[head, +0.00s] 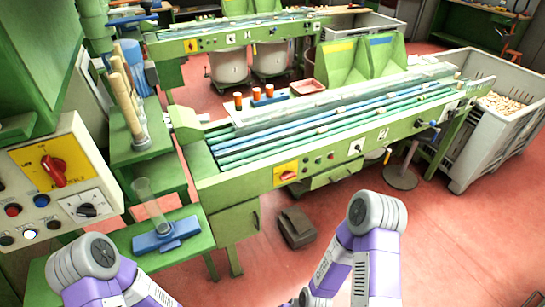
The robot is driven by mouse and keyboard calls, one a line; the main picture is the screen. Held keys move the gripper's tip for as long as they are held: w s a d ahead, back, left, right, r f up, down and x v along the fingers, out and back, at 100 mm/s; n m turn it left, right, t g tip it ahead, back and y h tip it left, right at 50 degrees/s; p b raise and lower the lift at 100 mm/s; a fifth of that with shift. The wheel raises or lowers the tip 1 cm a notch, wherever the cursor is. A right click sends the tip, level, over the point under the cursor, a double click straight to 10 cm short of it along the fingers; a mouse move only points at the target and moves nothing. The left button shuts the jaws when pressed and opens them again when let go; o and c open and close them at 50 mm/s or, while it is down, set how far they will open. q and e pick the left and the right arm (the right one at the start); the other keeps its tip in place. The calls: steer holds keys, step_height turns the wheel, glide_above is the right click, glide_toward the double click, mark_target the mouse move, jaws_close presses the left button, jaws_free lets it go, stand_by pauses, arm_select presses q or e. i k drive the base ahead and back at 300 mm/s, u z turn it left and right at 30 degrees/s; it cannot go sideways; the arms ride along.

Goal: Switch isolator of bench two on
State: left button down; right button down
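A green sorting bench with blue-green belts (235,195) stands in the middle. A yellow plate with a red rotary isolator (287,175) is on its front rail; its handle looks roughly level, but it is too small to read. A second bench (215,40) stands behind, with a similar small yellow and red isolator (191,45) at its left end. A larger red rotary switch on a yellow plate (53,170) is on the control box at the left. My purple arms show at the bottom; neither gripper is in view.
A clear cylinder on a blue base (165,236) stands on a low green shelf, beside the front bench's left end. A dark box (296,227) lies on the floor below it. A grey bin of corks (470,150) stands at right. Red floor (450,240) is open at lower right.

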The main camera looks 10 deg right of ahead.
mark_target(287, 175)
steer(key=z, duration=0.3)
steer(key=i, duration=0.65)
steer(key=z, duration=0.4)
